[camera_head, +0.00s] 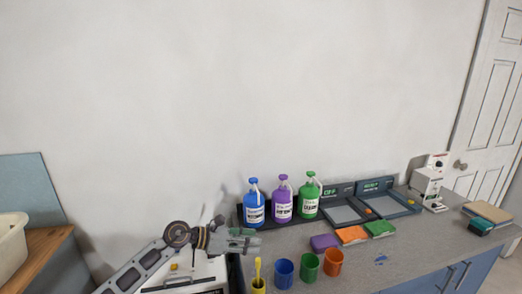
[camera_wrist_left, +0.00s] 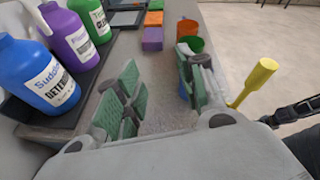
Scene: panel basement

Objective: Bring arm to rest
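My left arm comes in from the lower left in the head view. Its gripper (camera_head: 256,244) hangs over the left end of the grey counter (camera_head: 400,257), in front of the bottles. In the left wrist view the green-padded fingers (camera_wrist_left: 160,98) stand apart with only counter surface between them, so the gripper is open and empty. The right finger hides part of the cups behind it. My right gripper shows in neither view.
Blue (camera_head: 254,209), purple (camera_head: 283,204) and green (camera_head: 309,200) bottles stand on a black tray. A yellow cup with a yellow-handled tool (camera_head: 258,272) is just below the gripper. Blue (camera_head: 283,273), green (camera_head: 309,266) and orange (camera_head: 333,262) cups stand along the front.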

